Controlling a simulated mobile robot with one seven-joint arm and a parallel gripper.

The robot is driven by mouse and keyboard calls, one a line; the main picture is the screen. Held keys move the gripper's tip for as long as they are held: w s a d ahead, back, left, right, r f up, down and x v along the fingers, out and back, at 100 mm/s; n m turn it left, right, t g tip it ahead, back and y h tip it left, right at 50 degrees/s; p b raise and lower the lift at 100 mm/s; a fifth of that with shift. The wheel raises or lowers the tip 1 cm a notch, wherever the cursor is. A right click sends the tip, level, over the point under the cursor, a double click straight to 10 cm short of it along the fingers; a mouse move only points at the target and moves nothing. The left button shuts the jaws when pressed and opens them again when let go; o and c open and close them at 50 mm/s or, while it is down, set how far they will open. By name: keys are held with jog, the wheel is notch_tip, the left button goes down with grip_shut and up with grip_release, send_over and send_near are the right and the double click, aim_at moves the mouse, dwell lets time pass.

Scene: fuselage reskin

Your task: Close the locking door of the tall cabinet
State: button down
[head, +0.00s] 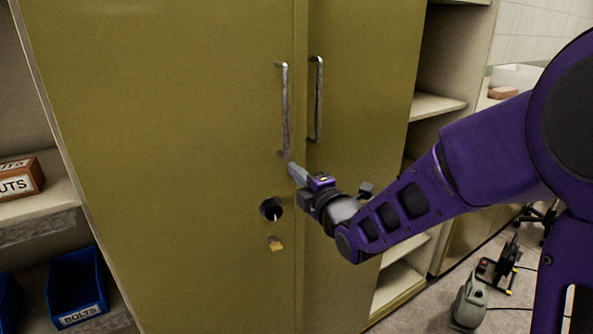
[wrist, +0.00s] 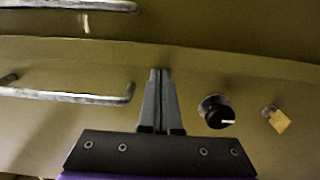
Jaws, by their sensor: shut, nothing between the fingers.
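The tall cabinet has two olive-yellow doors. The left, locking door (head: 170,120) carries a vertical metal handle (head: 285,105), a black lock knob (head: 271,208) and a small brass padlock (head: 276,243). The right door (head: 370,70) has its own handle (head: 317,100). The left door's edge stands close to the right door; I cannot tell if a small gap remains. My gripper (head: 290,163) is shut and empty, its tips at the left door's face just below its handle. In the wrist view, the shut fingers (wrist: 160,75) lie between the handle (wrist: 70,95) and the knob (wrist: 217,111).
Open shelves (head: 437,105) stand right of the cabinet. On the left, shelves hold an orange-brown box (head: 20,178) and a blue bolts bin (head: 76,288). A grey machine (head: 470,302) and a black-and-red device (head: 498,270) are on the floor at right.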

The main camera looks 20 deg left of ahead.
jog(key=shift+n+g+y, duration=0.7)
jog(key=shift+g+y, duration=0.1)
jog(key=x, duration=0.1)
jog(key=b+x, duration=0.1)
jog(key=x, duration=0.2)
jog(key=shift+w+r, duration=0.3)
jog(key=shift+w, duration=0.1)
jog(key=shift+d+f+b, duration=0.1)
jog(key=shift+b, duration=0.25)
